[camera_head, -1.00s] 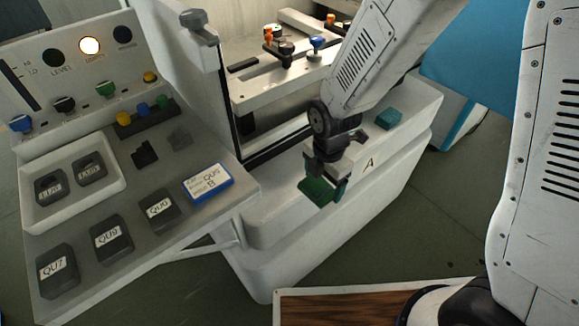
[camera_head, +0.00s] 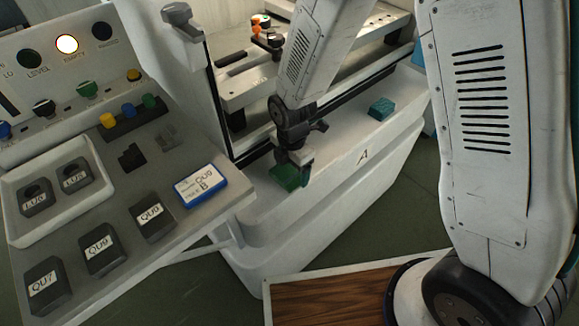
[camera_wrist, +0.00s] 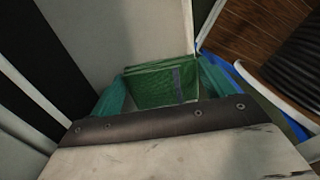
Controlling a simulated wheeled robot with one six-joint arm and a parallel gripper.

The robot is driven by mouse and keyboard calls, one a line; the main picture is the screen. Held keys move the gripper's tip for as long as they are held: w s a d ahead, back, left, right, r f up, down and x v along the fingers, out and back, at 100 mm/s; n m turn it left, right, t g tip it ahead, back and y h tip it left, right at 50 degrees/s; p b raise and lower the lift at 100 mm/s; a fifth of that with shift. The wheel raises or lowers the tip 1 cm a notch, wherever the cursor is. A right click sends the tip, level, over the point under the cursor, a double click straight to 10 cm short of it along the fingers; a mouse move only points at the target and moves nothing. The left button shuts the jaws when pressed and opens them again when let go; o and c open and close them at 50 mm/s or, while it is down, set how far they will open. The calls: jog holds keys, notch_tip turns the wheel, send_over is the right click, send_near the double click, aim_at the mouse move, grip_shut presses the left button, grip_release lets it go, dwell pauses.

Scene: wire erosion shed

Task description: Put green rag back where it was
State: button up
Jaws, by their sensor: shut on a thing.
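The green rag (camera_head: 287,178) is a small folded cloth held in my gripper (camera_head: 292,168). My gripper is shut on it, over the white ledge (camera_head: 262,203) at the front of the machine marked A. In the wrist view the green rag (camera_wrist: 165,85) shows between the two teal fingertips. I cannot tell whether the rag touches the ledge. A teal block (camera_head: 381,108) lies farther right on the same ledge.
A grey panel at left carries a blue-framed card (camera_head: 201,186), dark blocks labelled QU7 (camera_head: 47,284), QU9 (camera_head: 102,248) and QU8 (camera_head: 152,216), and a white tray (camera_head: 100,196). The ledge between rag and teal block is clear. A wooden board (camera_head: 330,298) lies below.

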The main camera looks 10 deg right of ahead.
aim_at(291, 170)
jog(key=shift+f, duration=0.15)
jog(key=o, duration=1)
jog(key=shift+c, duration=0.2)
jog(key=s+d+r+m, duration=0.1)
jog(key=d+r+m, duration=0.2)
jog(key=r, duration=0.7)
jog(key=s+d+r+m, duration=0.1)
jog(key=d+r+m, duration=0.1)
jog(key=r, duration=0.7)
jog(key=s+d+r+m, duration=0.6)
jog(key=s+d+m, duration=0.1)
jog(key=s+m, duration=0.2)
jog(key=s+d+r+m+t, duration=0.1)
jog(key=s+d+r+m, duration=0.5)
jog(key=s+m, duration=0.3)
jog(key=shift+s+d+r+m, duration=0.25)
jog(key=shift+s+d+m, duration=0.1)
jog(key=shift+d+m, duration=0.5)
